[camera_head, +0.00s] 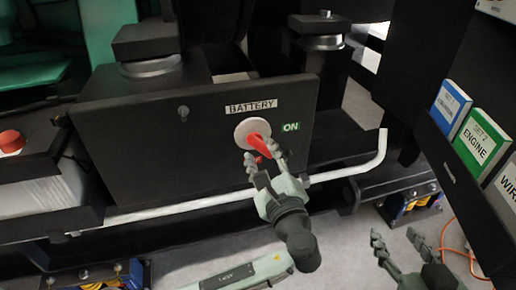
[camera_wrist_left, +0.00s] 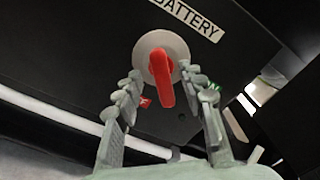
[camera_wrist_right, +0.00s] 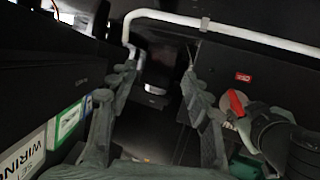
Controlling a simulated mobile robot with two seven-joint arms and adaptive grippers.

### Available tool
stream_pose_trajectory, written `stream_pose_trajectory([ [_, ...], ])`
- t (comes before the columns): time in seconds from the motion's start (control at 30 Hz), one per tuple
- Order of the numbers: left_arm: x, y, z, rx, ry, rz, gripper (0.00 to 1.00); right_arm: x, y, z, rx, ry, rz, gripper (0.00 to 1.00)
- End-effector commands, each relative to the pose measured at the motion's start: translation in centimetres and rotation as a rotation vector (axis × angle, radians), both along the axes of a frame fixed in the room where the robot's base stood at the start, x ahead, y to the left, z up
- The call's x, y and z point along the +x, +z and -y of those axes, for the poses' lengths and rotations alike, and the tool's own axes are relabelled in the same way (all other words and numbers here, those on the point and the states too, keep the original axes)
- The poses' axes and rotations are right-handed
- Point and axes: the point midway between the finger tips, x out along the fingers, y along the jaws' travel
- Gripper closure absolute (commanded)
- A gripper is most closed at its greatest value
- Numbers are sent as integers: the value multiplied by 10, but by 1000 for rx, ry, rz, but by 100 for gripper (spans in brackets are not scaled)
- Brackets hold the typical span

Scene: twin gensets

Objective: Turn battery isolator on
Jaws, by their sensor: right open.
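The battery isolator is a red rotary handle (camera_head: 257,141) on a round pale plate (camera_head: 241,131), set in a black panel (camera_head: 150,130) under a BATTERY label (camera_head: 251,107). A green ON label (camera_head: 291,127) is right of the plate. The handle points down and slightly right in the head view. My left gripper (camera_head: 264,154) is open, its fingers at the handle; in the left wrist view they stand on either side of the red handle (camera_wrist_left: 165,75). Contact cannot be told. A small red label (camera_wrist_left: 145,102) shows beside the left finger. My right gripper (camera_head: 410,245) is open and empty, lower right.
A white pipe (camera_head: 225,198) runs below the panel and bends up at right. A dark rack with blue (camera_head: 449,107), green ENGINE (camera_head: 482,137) and white WIRING binders stands at right. A red button (camera_head: 11,141) is at far left. Grey floor shows below.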

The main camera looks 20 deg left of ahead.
Motion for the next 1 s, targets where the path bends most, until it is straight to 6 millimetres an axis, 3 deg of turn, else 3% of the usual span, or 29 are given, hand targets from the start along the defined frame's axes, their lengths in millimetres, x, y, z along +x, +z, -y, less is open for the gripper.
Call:
stream_pose_trajectory([
  [0.2, 17, 0, -12, 1, 0, -1, 60, 2, 8, -5, 16, 10, 38, 51],
  [0.5, 19, 0, -13, 0, 0, 0, 62, 2, 9, -6, 19, 11, 43, 51],
  [0.8, 19, 0, -13, 0, 1, -1, 99, 2, 9, -6, 19, 11, 42, 51],
  [1.0, 19, 0, -13, -2, 0, 0, 100, 2, 9, -6, 19, 11, 41, 51],
])
